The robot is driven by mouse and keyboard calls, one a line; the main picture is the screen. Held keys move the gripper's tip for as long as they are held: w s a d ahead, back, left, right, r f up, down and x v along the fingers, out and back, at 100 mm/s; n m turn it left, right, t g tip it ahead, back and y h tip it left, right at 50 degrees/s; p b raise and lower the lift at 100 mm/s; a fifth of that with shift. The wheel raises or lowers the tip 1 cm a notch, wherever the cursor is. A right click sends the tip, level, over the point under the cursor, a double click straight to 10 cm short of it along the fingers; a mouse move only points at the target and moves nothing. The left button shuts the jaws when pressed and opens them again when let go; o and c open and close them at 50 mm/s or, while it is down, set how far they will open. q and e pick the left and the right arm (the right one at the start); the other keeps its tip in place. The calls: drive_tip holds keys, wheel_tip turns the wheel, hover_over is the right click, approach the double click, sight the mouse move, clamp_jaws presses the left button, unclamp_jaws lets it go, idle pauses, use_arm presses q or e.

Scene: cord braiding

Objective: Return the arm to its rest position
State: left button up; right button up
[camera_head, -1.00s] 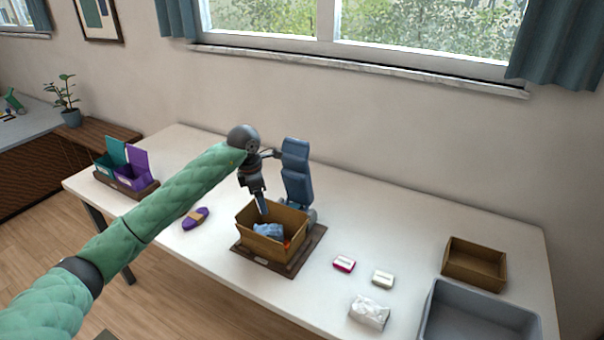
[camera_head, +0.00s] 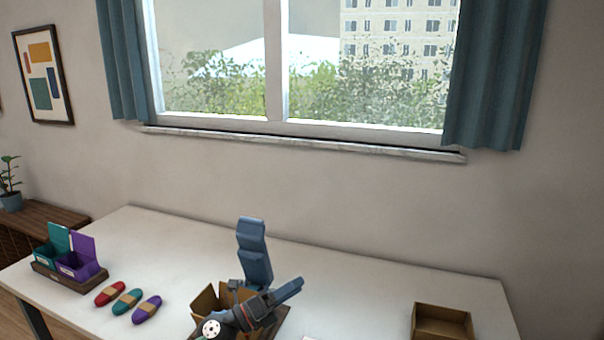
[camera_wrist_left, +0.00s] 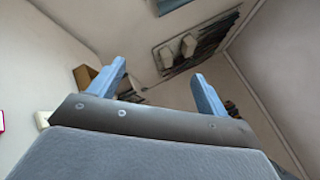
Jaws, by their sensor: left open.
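My left gripper (camera_head: 290,288) is in front of and partly over the open cardboard box (camera_head: 205,301) at the bottom of the head view. Its blue fingers point up and to the right. In the left wrist view its two blue fingers (camera_wrist_left: 158,72) stand well apart with nothing between them. My dark wrist hides much of the box, and its contents cannot be seen. My right gripper is in neither view.
A blue segmented upright (camera_head: 254,250) stands behind the box. Red (camera_head: 110,293), teal (camera_head: 127,301) and purple (camera_head: 146,310) bundles lie left of it, near teal and purple bins (camera_head: 78,265). A brown box (camera_head: 441,321) stands at right. The table's back (camera_head: 370,275) is clear.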

use_arm(q)
drive_tip(key=s+a+f+n+t+y, duration=0.35)
drive_tip(key=a+f+n+y, duration=0.25)
drive_tip(key=a+n+y, duration=0.6)
drive_tip(key=s+a+f+n+t+y, duration=0.4)
drive_tip(key=f+n+y, duration=0.3)
drive_tip(key=n, duration=1)
drive_tip(key=s+a+f+n+g, duration=0.1)
drive_tip(key=s+f+n+g, duration=0.1)
drive_tip(key=s+f+g, duration=0.5)
drive_tip(key=s+a+f+n+g, duration=0.1)
drive_tip(key=s+f+n+g, duration=0.15)
drive_tip(key=s, duration=0.85)
drive_tip(key=s+a+f+n+g, duration=0.1)
drive_tip(key=s+f+n+g, duration=0.1)
drive_tip(key=s+f+g, duration=0.6)
wheel_tip(320, 180, down, 20)
drive_tip(key=w+d+t, duration=0.1)
drive_tip(key=d+t, duration=0.1)
drive_tip(key=t, duration=0.1)
drive_tip(key=s+f, duration=0.4)
drive_tip(key=f, duration=0.9)
drive_tip(key=s+f+g, duration=0.1)
drive_tip(key=s+f, duration=0.3)
drive_tip(key=f, duration=0.9)
drive_tip(key=shift+s+h, duration=0.15)
drive_tip(key=shift+h, duration=0.15)
